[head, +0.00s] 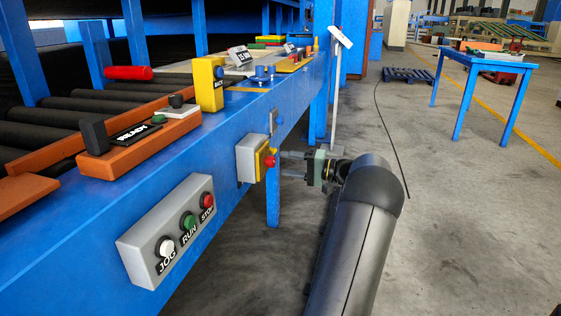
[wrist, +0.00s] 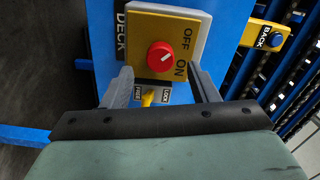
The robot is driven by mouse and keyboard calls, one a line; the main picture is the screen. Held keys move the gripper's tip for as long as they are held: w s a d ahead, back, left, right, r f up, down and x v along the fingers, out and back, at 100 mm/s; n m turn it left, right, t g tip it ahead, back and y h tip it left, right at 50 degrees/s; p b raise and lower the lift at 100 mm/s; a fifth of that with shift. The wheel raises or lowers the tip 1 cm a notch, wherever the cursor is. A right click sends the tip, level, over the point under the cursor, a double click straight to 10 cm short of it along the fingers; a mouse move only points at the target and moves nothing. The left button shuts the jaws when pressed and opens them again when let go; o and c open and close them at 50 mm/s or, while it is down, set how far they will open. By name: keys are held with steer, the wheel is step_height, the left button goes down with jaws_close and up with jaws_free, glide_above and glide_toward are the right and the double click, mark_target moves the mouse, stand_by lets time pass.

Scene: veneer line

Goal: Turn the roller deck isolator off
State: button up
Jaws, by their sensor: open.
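The roller deck isolator (head: 249,158) is a grey box with a yellow face on the blue beam's side. Its red knob (wrist: 161,56) shows in the wrist view, with a white mark slanting to the upper right. OFF is printed at the plate's upper right, ON lower down. I cannot tell surely which label the mark meets. A small yellow lever (wrist: 148,97) sits beside the plate between FREE and LOCK labels; its setting is unclear. My gripper (wrist: 160,70) is open and empty, facing the plate, its fingers either side of the lever. It also shows in the head view (head: 285,164).
A grey JOG, RUN and STOP box (head: 165,232) is nearer on the same beam. A yellow BACK box (head: 209,84) and a READY block (head: 135,134) stand on top. A blue table (head: 489,63) stands at the right.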

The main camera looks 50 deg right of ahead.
steer(key=p+v, duration=0.3)
steer(key=v, duration=1.1)
steer(key=shift+w, duration=0.1)
